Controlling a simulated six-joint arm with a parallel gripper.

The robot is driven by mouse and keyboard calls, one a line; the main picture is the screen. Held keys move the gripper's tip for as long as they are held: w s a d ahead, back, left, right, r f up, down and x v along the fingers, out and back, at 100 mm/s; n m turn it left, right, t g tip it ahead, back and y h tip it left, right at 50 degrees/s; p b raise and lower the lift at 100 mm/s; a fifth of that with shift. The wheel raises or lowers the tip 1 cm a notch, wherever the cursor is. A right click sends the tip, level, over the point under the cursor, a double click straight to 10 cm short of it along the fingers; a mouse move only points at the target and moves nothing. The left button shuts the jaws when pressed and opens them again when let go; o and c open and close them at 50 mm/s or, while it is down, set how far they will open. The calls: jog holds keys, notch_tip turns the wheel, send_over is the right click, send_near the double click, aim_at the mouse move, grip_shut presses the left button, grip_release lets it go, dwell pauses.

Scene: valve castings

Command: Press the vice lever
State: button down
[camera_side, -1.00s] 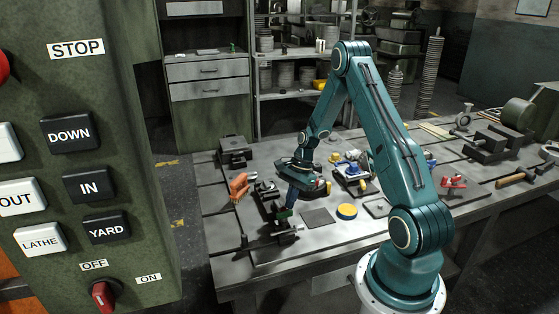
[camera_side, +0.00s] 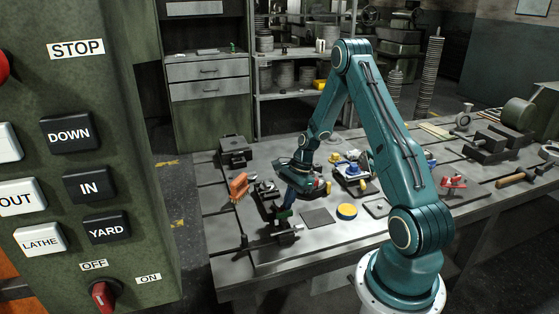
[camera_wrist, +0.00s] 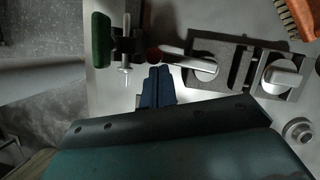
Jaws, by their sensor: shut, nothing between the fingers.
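In the wrist view a pale metal lever (camera_wrist: 185,58) with a dark red knob (camera_wrist: 155,54) runs out from a dark fixture block (camera_wrist: 236,66); I take it for the vice lever. My gripper (camera_wrist: 154,68) has its blue fingers shut and empty, with the tips close below the knob. Whether they touch it I cannot tell. In the side view my gripper (camera_side: 284,214) points down low over the left part of the bench. The lever cannot be made out clearly there among the dark parts.
A green handle (camera_wrist: 102,41) and an upright metal pin stand left of the knob. An orange brush (camera_side: 238,187) lies near the bench's left edge. A dark clamp (camera_side: 270,238) stands in front.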

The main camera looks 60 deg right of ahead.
aim_at(278, 204)
jog(key=m, duration=0.1)
jog(key=w+a+m, duration=0.1)
jog(key=shift+a+m+t+h, duration=0.25)
jog(key=shift+m+t+h, duration=0.05)
jog(key=shift+m+t, duration=0.1)
jog(key=m, duration=0.1)
jog(key=w+a+m+h, duration=0.1)
jog(key=m, duration=0.1)
jog(key=shift+w+a+t, duration=0.15)
jog(key=shift+w+t, duration=0.1)
jog(key=shift+t, duration=0.15)
jog(key=shift+w+a, duration=0.3)
jog(key=shift+w, duration=0.4)
jog(key=w+m, duration=0.1)
jog(key=w+m+h, duration=0.1)
jog(key=m, duration=0.1)
jog(key=shift+a+m+t, duration=0.15)
jog(key=shift+m+t, duration=0.15)
jog(key=shift+w, duration=1.3)
jog(key=shift+s, duration=0.1)
